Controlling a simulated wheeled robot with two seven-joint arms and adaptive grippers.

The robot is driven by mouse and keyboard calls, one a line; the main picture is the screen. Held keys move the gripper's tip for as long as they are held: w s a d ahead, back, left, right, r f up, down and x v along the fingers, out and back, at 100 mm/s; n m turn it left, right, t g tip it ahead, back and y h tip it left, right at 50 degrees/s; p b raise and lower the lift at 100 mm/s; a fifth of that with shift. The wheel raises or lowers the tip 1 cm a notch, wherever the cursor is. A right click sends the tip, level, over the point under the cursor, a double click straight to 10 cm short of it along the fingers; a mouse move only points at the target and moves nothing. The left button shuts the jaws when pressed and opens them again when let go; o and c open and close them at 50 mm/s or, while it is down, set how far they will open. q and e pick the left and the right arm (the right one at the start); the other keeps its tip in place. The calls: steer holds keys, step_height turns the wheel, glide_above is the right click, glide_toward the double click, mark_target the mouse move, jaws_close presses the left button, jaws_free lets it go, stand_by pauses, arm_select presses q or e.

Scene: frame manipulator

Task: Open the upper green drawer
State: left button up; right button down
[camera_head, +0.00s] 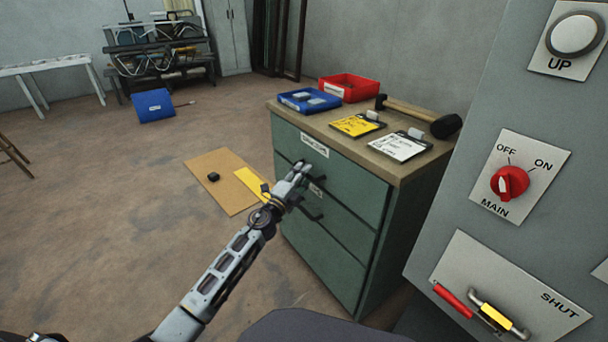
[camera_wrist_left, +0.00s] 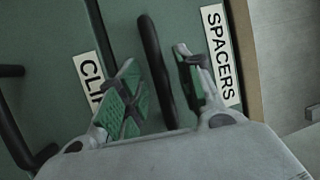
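The green cabinet has an upper drawer (camera_head: 352,188) labelled SPACERS; its front appears flush with the cabinet. My left gripper (camera_head: 298,174) is in front of this drawer and largely covers its handle in the head view. In the left wrist view, my left gripper (camera_wrist_left: 158,88) is open, with one finger on each side of the black upper handle (camera_wrist_left: 153,55). I cannot tell whether either finger touches it. The SPACERS label (camera_wrist_left: 220,55) lies beside the right finger. My right gripper is not in view.
A lower drawer handle (camera_head: 310,212) sits just below my left gripper. The wooden cabinet top (camera_head: 372,155) carries a blue bin (camera_head: 308,101), a red bin (camera_head: 349,86), cards and a mallet (camera_head: 446,126). A grey control panel (camera_head: 545,90) stands close at right. The floor at left is mostly clear.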

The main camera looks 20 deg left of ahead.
arm_select(q)
steer(key=shift+w+d, duration=0.1)
steer(key=shift+w, duration=0.35)
steer(key=shift+c, duration=0.3)
jaws_close()
